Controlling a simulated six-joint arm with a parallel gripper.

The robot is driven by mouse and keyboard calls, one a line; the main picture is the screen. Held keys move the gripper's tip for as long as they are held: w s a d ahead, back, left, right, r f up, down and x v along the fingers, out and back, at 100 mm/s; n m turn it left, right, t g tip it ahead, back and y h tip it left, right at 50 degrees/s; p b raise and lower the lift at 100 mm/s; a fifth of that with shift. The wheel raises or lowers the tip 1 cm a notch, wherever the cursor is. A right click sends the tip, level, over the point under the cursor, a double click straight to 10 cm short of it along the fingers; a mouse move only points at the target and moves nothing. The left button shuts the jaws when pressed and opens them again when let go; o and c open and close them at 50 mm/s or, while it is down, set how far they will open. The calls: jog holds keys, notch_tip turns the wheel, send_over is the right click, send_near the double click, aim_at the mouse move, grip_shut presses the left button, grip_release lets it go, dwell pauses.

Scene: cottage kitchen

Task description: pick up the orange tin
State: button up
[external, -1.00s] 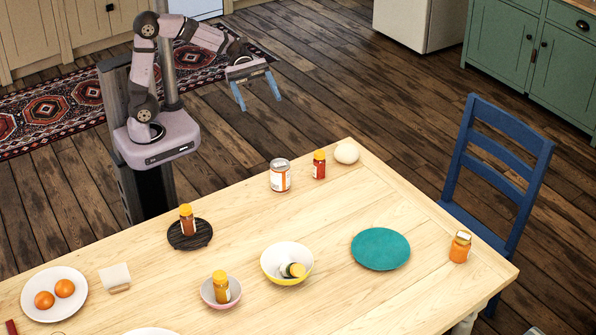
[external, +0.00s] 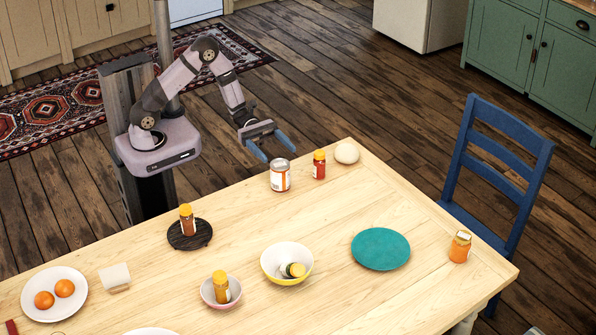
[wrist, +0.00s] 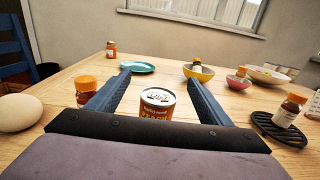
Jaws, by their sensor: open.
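The orange tin (external: 280,177), a can with an orange and white label and a metal lid, stands upright near the table's back edge. It also shows in the wrist view (wrist: 156,104), framed between my two blue fingers. My gripper (external: 278,154) is open and empty, at the table's back edge just behind the tin. In the wrist view its fingers point forward on either side of the tin, with a gap to each. The lower part of the tin is hidden by the gripper's body there.
A spice bottle (external: 187,220) stands on a black trivet (external: 190,243) to the left. Bare wood lies in front of the tin, before the bowl (external: 275,274) and teal plate (external: 381,262).

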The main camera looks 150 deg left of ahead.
send_near(286, 177)
jog(key=w, duration=0.3)
jog(key=shift+w+d+r, duration=0.1)
jog(key=shift+w+d, duration=0.05)
jog(key=shift+w+d+p, duration=0.15)
jog(key=shift+w+p, duration=0.4)
jog(key=shift+w, duration=1.25)
jog(key=shift+w+d+p, duration=0.15)
jog(key=shift+w+p, duration=0.35)
jog(key=shift+w, duration=1.35)
jog(key=c, duration=1.4)
